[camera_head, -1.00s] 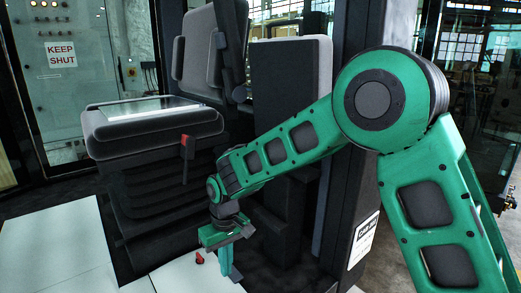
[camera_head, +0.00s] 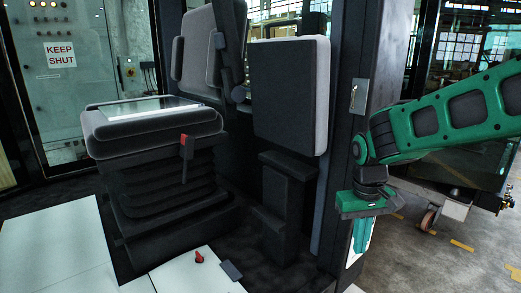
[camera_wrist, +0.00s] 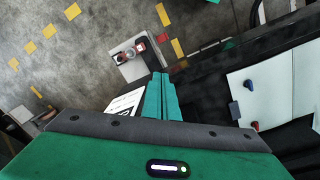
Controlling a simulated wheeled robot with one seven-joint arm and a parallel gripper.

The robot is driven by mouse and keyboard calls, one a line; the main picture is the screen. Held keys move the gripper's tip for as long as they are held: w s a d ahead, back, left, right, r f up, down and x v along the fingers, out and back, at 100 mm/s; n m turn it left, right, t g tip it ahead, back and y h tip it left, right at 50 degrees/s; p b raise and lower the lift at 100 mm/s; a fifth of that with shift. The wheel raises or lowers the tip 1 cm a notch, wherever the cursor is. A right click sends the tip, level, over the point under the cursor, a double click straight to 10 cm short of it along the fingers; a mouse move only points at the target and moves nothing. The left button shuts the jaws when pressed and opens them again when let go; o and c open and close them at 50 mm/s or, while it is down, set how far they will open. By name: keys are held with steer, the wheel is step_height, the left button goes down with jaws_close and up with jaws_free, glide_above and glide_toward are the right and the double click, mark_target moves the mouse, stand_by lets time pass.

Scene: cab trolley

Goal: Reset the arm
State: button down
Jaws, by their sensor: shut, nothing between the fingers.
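My gripper (camera_head: 362,236) hangs at the right in the head view, fingers pointing down, in front of the dark cab post with the white label. In the wrist view its two green fingers (camera_wrist: 160,95) lie side by side, shut, with nothing between them. My green arm reaches in from the right edge of the head view.
A dark seat (camera_head: 150,125) with a red-tipped buckle (camera_head: 184,146) stands at left. A red knob (camera_head: 199,257) sits on a white panel (camera_head: 185,275). The cab post (camera_head: 345,130) is close to my gripper. A wheeled trolley (camera_head: 440,200) stands on open floor at right.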

steer(key=s+d+m, duration=0.3)
steer(key=s+d, duration=0.5)
steer(key=s, duration=0.3)
steer(key=s+d+m+y, duration=0.1)
steer(key=s+d+m, duration=0.3)
steer(key=s+d, duration=0.4)
steer(key=s, duration=0.4)
steer(key=shift+s+r, duration=0.25)
steer(key=shift+r, duration=0.15)
steer(key=shift+w+f, duration=0.25)
steer(key=shift+w, duration=0.45)
